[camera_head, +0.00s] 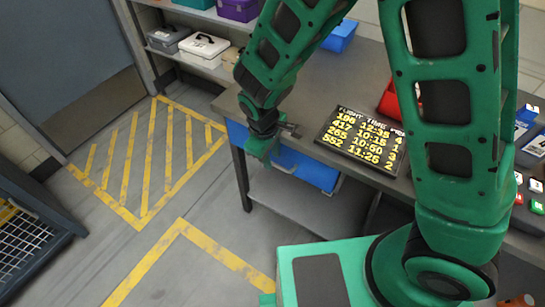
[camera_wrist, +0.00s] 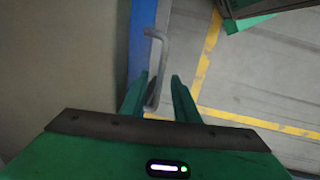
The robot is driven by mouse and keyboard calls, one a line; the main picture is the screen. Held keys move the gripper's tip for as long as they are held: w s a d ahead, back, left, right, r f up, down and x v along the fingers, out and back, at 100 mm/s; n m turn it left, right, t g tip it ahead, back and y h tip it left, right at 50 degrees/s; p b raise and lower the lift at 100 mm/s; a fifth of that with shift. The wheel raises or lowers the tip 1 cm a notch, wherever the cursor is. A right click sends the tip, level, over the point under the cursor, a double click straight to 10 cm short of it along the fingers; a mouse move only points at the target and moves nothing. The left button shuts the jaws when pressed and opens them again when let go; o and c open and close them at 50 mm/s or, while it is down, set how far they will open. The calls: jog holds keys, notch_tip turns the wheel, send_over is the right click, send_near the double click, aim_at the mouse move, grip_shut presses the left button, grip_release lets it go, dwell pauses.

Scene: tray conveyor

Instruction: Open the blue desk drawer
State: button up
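The blue drawer front (camera_head: 318,173) runs under the grey desk top (camera_head: 300,80), and part of it is hidden behind my gripper and wrist. In the wrist view the blue front (camera_wrist: 141,40) is a narrow upright strip, with a grey bar handle (camera_wrist: 158,58) standing off it. My gripper (camera_head: 262,152) is at the desk's front edge, by the blue front. In the wrist view my gripper (camera_wrist: 160,76) is open, and the lower part of the handle lies between its two fingers. I cannot tell whether either finger touches it.
A black flight-time board (camera_head: 362,140) lies on the desk, near a red bin (camera_head: 390,101) and a blue box (camera_head: 340,36). A lower shelf (camera_head: 300,208) is under the drawer. The floor with yellow markings (camera_head: 160,160) is clear in front. A dark mesh cart (camera_head: 25,235) stands at left.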

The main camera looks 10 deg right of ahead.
jog(key=shift+w+d+f, duration=0.1)
jog(key=shift+f, duration=0.55)
jog(key=shift+c, duration=0.3)
